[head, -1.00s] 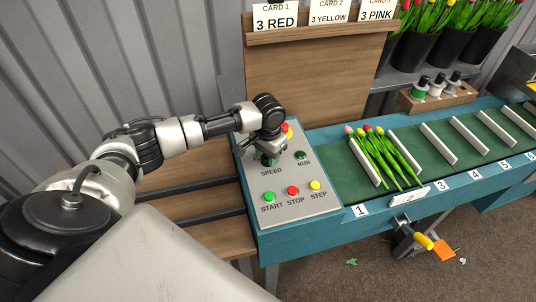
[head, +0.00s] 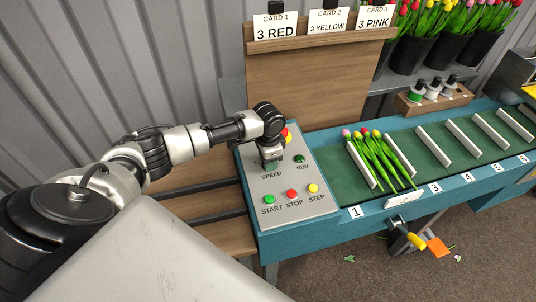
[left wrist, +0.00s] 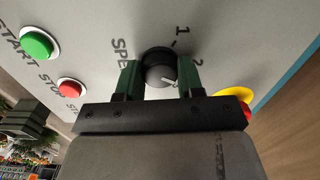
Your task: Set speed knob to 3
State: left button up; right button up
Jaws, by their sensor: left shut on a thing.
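The speed knob (left wrist: 158,66) is a dark round knob on the grey control panel (head: 292,208). In the left wrist view it sits between the two green fingers of my left gripper (left wrist: 159,80), which is shut on it. A pale pointer mark on the knob faces the lower right. The numerals 1 and 2 show beside it; the 3 cannot be seen, with the gripper covering that side. In the head view my left gripper (head: 271,162) is over the knob, just above the word SPEED, and mostly hides it. My right gripper is not in view.
Green START (head: 269,200), red STOP (head: 291,194) and yellow STEP (head: 313,188) buttons sit nearer the front. A dark green RUN lamp (head: 299,158) is to the right. A red and yellow button (head: 287,134) is close behind the gripper. Tulips (head: 378,160) lie on the conveyor.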

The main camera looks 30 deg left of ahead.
pick_arm(q)
jog(key=m+p, duration=0.1)
jog(key=m, duration=0.1)
jog(key=shift+r+m, duration=0.15)
jog(key=shift+m, duration=0.25)
jog(key=shift+w+m+p, duration=0.1)
jog(key=shift+m+p, duration=0.2)
jog(key=shift+m, duration=1.3)
jog(key=o, duration=0.9)
notch_tip(320, 180, up, 11)
jog(key=shift+f+b, duration=0.15)
jog(key=shift+b, duration=0.6)
